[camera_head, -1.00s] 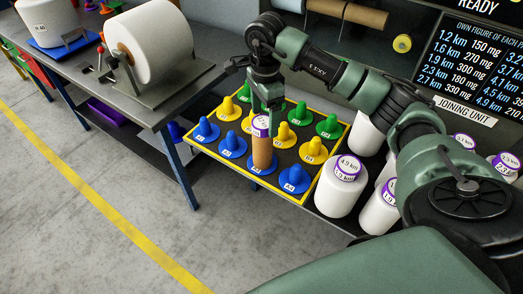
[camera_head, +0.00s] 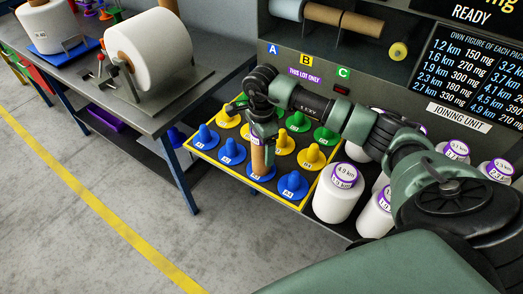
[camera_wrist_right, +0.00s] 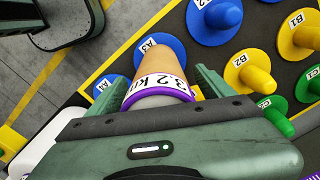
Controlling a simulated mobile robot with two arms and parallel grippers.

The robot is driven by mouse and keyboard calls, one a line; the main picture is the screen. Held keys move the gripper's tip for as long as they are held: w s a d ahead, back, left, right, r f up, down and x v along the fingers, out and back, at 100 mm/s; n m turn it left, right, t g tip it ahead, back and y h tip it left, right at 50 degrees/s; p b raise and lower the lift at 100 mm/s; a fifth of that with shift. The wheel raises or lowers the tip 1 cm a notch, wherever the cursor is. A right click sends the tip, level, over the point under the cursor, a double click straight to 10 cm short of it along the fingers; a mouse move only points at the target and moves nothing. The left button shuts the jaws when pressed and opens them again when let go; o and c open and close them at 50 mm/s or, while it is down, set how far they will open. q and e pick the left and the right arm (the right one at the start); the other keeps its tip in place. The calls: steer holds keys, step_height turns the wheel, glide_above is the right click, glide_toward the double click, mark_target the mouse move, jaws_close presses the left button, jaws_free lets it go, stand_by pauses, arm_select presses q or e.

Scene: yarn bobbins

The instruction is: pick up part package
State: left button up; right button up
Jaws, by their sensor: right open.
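The part package is a slim tan bobbin (camera_head: 258,160) standing upright on a blue peg of the yellow-edged board (camera_head: 312,190), in the front row. In the right wrist view the bobbin (camera_wrist_right: 157,68) shows a purple-rimmed end label reading 3.2 km, and the blue base beneath it is marked A3. My right gripper (camera_head: 264,132) is above it, pointing down, with its fingers around the bobbin's top. In the wrist view the open fingers (camera_wrist_right: 160,92) stand either side of the label with gaps visible.
Blue, yellow and green pegs surround the bobbin closely, including blue A4 (camera_head: 293,184) and a yellow peg (camera_head: 311,156). White bobbins with purple labels (camera_head: 338,195) crowd the right. A workbench (camera_head: 160,115) with a large white roll (camera_head: 145,50) stands at left.

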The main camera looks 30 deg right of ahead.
steer(key=c, duration=1.5)
steer(key=shift+r, duration=0.15)
step_height(320, 180, up, 13)
steer(key=b, duration=0.3)
steer(key=shift+w, duration=0.1)
step_height(320, 180, up, 7)
steer(key=shift+f, duration=0.1)
